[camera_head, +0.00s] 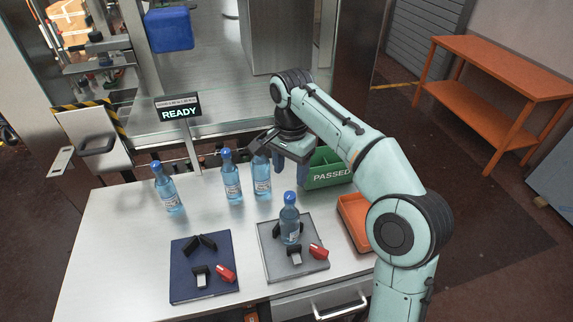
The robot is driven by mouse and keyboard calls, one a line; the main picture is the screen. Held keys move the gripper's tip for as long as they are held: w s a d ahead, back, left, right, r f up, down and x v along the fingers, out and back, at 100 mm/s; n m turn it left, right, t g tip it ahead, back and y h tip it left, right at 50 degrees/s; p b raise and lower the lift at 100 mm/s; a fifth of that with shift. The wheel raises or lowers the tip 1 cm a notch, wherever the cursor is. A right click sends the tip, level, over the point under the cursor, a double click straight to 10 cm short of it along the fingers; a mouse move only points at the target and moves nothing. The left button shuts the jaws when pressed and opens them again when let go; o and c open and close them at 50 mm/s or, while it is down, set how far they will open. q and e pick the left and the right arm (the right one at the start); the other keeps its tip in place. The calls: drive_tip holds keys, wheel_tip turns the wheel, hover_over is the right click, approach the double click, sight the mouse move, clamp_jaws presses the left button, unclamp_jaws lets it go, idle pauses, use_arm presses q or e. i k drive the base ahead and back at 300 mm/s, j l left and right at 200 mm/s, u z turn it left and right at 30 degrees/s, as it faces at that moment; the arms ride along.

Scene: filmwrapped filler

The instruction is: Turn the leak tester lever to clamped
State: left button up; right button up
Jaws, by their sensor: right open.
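Two fixtures lie on the white table. The grey fixture plate (272,265) carries a blue-capped bottle (289,222) standing upright against black blocks, with a small light block in front. Its red lever (319,252) sits to the right of that block. The dark blue fixture plate (187,286) to its left holds no bottle. It has black angled blocks, a light block and its own red lever (226,273). I cannot tell from labels which is the leak tester. My right gripper (291,174) is open and empty, pointing down behind the bottle, apart from both levers. My left gripper is not in view.
Three more bottles stand at the table's back: left (168,190), middle (231,180) and one (262,178) close beside my right gripper. A READY display (179,110) stands behind. The front left table is clear.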

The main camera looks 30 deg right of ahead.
sight(319, 252)
drive_tip(key=k, duration=1)
